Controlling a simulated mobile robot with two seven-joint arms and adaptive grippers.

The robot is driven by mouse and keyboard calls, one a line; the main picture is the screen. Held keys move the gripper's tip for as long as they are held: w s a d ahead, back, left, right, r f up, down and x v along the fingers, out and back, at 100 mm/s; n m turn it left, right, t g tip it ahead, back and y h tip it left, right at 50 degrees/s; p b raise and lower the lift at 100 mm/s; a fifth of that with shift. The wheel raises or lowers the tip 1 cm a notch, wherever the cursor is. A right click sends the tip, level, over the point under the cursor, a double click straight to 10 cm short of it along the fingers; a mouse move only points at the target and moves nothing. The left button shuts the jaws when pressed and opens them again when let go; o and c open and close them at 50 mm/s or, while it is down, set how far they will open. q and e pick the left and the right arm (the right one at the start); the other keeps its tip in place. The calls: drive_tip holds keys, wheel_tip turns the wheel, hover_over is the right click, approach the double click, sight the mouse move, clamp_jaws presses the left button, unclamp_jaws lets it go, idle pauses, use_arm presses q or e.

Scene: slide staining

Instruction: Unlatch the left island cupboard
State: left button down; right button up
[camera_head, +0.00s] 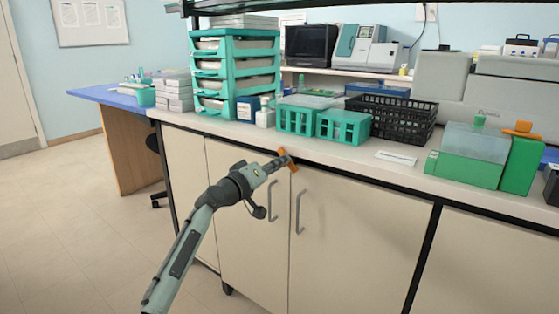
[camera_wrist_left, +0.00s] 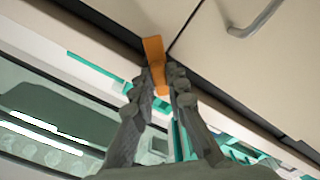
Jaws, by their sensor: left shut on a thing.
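The island cupboard has a cream left door (camera_head: 240,225) and a cream right door (camera_head: 365,235), both flush, with a vertical grey handle (camera_head: 299,211) on the right one and another near the left door's inner edge. An orange latch (camera_head: 291,165) sits at the top of the seam between them, just under the counter edge. My left gripper (camera_head: 281,160) is shut on this latch. In the left wrist view the orange latch (camera_wrist_left: 154,50) runs down between my two dark fingers (camera_wrist_left: 158,88), and its lower part is partly hidden by them. My right gripper is not in view.
The white counter (camera_head: 400,172) above the doors carries green racks (camera_head: 343,127), a black basket (camera_head: 402,118), a teal drawer stack (camera_head: 235,75) and a green box (camera_head: 466,165). Open floor (camera_head: 75,225) lies to the left, before a blue-topped desk (camera_head: 110,95).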

use_arm(q)
drive_tip(key=shift+n+p, duration=1.9)
drive_tip(key=shift+n, duration=2.7)
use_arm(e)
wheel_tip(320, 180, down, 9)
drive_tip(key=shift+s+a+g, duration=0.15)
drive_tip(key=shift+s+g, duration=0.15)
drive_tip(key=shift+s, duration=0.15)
use_arm(q)
drive_tip(key=shift+r, duration=0.1)
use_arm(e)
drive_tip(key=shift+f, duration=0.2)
use_arm(q)
drive_tip(key=c, duration=1.6)
unclamp_jaws()
drive_tip(key=shift+w, duration=0.1)
drive_tip(key=shift+o, duration=0.3)
drive_tip(key=shift+f, duration=0.2)
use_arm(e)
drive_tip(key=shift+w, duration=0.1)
